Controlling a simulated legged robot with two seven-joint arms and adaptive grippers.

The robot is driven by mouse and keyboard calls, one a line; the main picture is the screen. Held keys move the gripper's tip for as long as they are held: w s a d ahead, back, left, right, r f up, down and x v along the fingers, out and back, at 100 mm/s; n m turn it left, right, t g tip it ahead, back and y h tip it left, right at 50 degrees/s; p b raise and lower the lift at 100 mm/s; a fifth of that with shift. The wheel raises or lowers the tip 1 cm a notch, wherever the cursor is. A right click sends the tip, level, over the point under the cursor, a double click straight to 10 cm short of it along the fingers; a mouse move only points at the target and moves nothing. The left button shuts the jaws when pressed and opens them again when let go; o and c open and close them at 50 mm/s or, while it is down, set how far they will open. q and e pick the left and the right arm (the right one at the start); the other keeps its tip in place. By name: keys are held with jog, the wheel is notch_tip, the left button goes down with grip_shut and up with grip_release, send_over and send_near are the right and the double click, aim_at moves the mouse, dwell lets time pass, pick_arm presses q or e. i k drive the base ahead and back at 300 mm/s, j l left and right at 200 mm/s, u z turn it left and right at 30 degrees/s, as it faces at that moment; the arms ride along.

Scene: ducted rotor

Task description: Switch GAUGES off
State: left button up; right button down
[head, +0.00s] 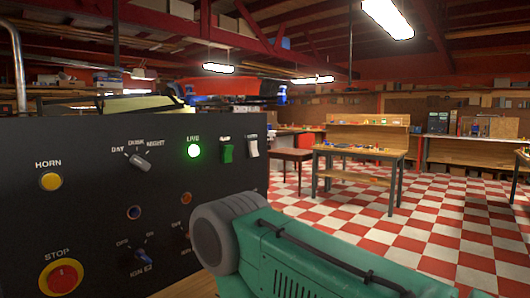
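A black control panel (90,215) fills the left of the head view. No label that I can read says GAUGES. A green rocker switch (227,152) and a white rocker switch (252,146) sit side by side at its upper right; the small labels above them are unreadable. A green LIVE lamp (194,151) is lit left of them. A rotary selector (138,162) is marked DAY, DUSK, NIGHT. A blue IGN switch (142,256) is below. My green arm link hides the panel's lower right part. Neither gripper is in view.
A yellow HORN button (50,181) and a red STOP button (61,277) are on the panel's left side. A wooden workbench (361,152) stands behind on the checkered floor (430,225). Open floor lies to the right of the panel.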

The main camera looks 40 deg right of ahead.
aim_at(253, 145)
jog(key=i+l, duration=0.1)
jog(key=l, duration=1.15)
jog(key=i, duration=0.05)
